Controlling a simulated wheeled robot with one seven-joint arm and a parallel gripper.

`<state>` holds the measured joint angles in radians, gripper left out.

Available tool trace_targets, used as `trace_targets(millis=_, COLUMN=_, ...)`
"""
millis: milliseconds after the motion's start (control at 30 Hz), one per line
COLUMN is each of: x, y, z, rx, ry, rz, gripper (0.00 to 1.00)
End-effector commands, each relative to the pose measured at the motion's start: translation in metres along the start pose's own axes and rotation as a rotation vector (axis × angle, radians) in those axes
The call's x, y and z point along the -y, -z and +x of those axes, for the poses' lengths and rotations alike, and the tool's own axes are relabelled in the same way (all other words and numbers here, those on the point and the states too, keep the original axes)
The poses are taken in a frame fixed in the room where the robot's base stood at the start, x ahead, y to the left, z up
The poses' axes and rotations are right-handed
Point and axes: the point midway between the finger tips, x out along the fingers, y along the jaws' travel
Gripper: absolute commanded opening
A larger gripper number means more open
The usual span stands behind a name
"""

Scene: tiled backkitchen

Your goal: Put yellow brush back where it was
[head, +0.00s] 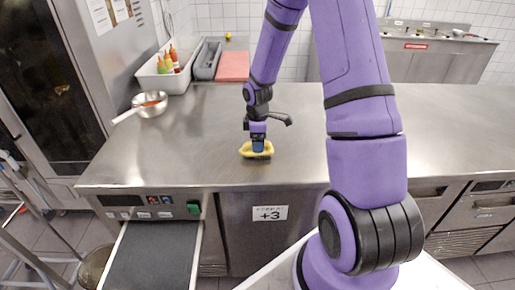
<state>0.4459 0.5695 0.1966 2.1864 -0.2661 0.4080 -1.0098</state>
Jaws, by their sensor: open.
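The yellow brush (246,152) lies on the steel counter, near its front edge and left of my large arm links. My gripper (258,146) is directly above it, pointing down, with its fingertips at the brush. The gripper hides the middle of the brush, and yellow shows on both sides of it. The jaws are open. I cannot tell from this view whether the fingers touch the brush.
A pan (150,104) with a handle stands on the left of the steel counter (190,140). Behind it are a white bin (160,80) with bottles, a grey tray (206,60) and a reddish board (233,66). The counter around the brush is clear.

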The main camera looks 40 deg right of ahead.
Motion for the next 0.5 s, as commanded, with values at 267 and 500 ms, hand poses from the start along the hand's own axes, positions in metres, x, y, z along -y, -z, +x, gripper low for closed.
trace_targets(millis=267, x=-0.001, y=0.0, z=-0.053, rx=0.0, ry=-0.003, rz=0.0, gripper=0.79)
trace_targets(millis=500, x=0.0, y=0.0, z=-0.076, rx=0.0, ry=-0.002, rz=0.001, gripper=0.79)
